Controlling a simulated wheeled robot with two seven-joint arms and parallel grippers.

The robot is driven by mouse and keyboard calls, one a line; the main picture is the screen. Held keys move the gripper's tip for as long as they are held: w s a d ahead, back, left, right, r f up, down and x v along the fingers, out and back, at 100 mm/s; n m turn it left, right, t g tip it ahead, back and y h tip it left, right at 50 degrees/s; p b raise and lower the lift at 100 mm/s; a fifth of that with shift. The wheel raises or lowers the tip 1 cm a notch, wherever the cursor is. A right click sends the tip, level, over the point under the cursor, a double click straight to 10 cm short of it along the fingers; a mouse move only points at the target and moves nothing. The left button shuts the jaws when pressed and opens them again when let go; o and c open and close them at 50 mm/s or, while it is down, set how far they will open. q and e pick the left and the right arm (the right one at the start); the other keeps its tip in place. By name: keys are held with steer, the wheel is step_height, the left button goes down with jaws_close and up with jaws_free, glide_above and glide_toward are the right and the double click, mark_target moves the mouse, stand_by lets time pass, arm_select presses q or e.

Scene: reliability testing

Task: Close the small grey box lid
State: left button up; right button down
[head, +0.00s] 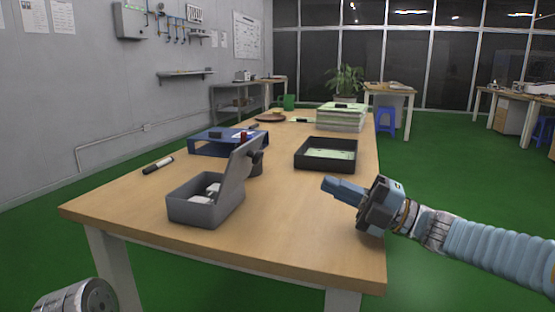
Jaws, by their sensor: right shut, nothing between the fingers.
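The small grey box (200,212) stands near the front left of the wooden table. Its lid (239,175) is raised, standing steeply upright on the box's right side. White items lie inside the box. My right gripper (328,186) comes in from the right, over the table's right edge. Its fingers are shut and empty and point left toward the box, well apart from the lid. My left gripper is not seen; only a rounded metal part of mine shows at the bottom left.
A dark cylindrical object (257,163) stands just behind the lid. A black tray (326,167) is right of it, and a blue tray (207,148) is behind the box. A marker (158,165) lies at left. The table (285,225) is clear between box and gripper.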

mark_target(262, 155)
steer(key=p+x, duration=0.1)
steer(key=x, duration=1.1)
steer(key=shift+d, duration=0.1)
